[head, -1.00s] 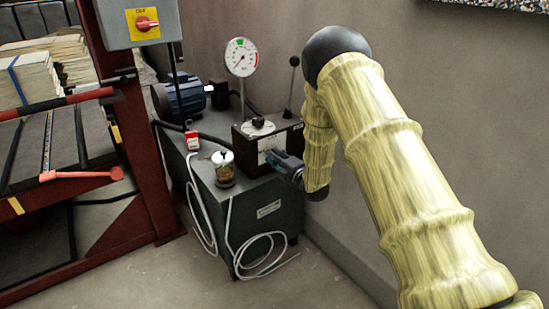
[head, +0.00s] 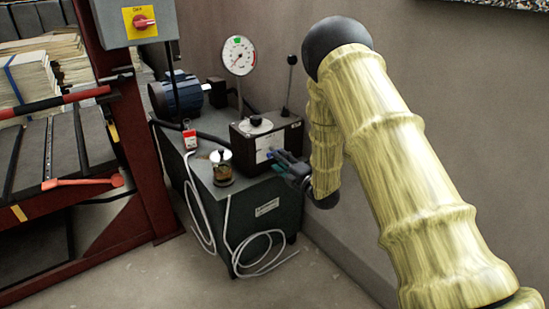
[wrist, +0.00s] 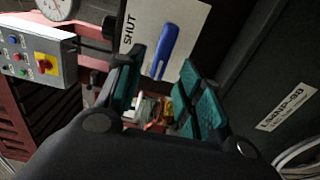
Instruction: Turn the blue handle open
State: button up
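The blue handle (wrist: 165,50) is a short, slightly tilted bar on a white plate (wrist: 178,20) in the wrist view. The word SHUT is printed on the plate to its left. My gripper (wrist: 162,66) is open, with one teal-padded finger on each side of the handle as seen from the wrist. I cannot tell whether the pads touch it or how deep it sits between them. In the head view, my gripper (head: 283,162) is at the front of the black box (head: 240,143) that carries the plate. The handle cannot be made out clearly there.
White hoses (head: 258,262) hang in front. A wall is close on the right. A red frame stands left.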

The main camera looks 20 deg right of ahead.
jog(key=v, duration=0.6)
jog(key=shift+s, duration=0.4)
jog(key=shift+d, duration=0.1)
jog(key=s+a+f+m+g+h, duration=0.1)
jog(key=s+f+m+g+h, duration=0.15)
jog(key=s+f+m, duration=0.55)
jog(key=s+f+m+g+h, duration=0.2)
jog(key=s+f+g, duration=0.2)
jog(key=s+f, duration=0.55)
jog(key=s+a+f+m+g+h, duration=0.1)
jog(key=s+a+f+m+g, duration=0.1)
jog(key=s+f+m+g, duration=0.65)
jog(key=s+a+f+m+t+h, duration=0.15)
jog(key=s+f, duration=0.45)
jog(key=s, duration=0.7)
jog(key=s+a+m+g+y, duration=0.1)
jog(key=s+a+m+g, duration=0.15)
jog(key=s, duration=0.95)
notch_tip(320, 180, up, 22)
jog(key=g+p, duration=0.1)
jog(key=p, duration=2.1)
jog(key=shift+s+d, duration=0.25)
jog(key=shift+d, duration=0.05)
jog(key=shift+c, duration=0.3)
